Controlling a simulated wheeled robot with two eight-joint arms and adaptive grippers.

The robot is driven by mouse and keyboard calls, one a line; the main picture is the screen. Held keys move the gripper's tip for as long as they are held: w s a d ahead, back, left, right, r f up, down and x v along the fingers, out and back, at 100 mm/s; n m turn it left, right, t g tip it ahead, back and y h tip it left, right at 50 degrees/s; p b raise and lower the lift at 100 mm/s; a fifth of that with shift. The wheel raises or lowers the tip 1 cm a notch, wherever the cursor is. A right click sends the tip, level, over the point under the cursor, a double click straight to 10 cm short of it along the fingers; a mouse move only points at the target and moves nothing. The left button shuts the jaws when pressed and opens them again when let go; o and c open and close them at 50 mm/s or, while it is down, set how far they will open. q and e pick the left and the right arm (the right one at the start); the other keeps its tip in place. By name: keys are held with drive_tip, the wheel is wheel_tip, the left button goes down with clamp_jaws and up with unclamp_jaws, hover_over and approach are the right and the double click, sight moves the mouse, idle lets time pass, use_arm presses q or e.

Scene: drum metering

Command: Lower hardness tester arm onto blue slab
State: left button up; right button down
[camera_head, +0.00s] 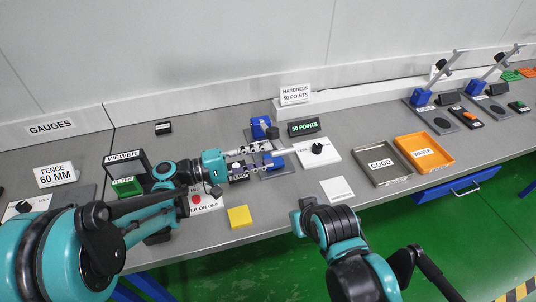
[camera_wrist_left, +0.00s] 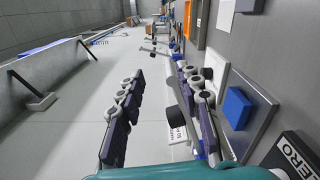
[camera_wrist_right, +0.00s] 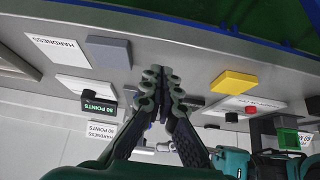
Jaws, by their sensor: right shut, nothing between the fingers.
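The hardness tester's blue bracket (camera_head: 261,127) stands behind my left gripper, mid-bench. A pale bar (camera_head: 287,151), seemingly its arm, lies low and nearly level just beyond the fingertips. The blue slab shows in the left wrist view (camera_wrist_left: 238,107), flat on a grey plate (camera_wrist_left: 262,118); my fingers partly cover it in the head view. My left gripper (camera_head: 262,158) is open above the plate, its fingers apart in the left wrist view (camera_wrist_left: 160,75). Whether it touches the arm I cannot tell. My right gripper (camera_wrist_right: 162,75) is shut and empty near the bench's front edge.
A yellow slab (camera_head: 238,216) lies near the front edge, and a grey slab (camera_wrist_right: 110,52) is by my right gripper. A black dial (camera_head: 317,148) is close right of the pale bar. GOOD (camera_head: 407,151) and WASTE (camera_head: 451,153) trays stand farther right.

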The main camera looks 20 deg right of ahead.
idle(0.4)
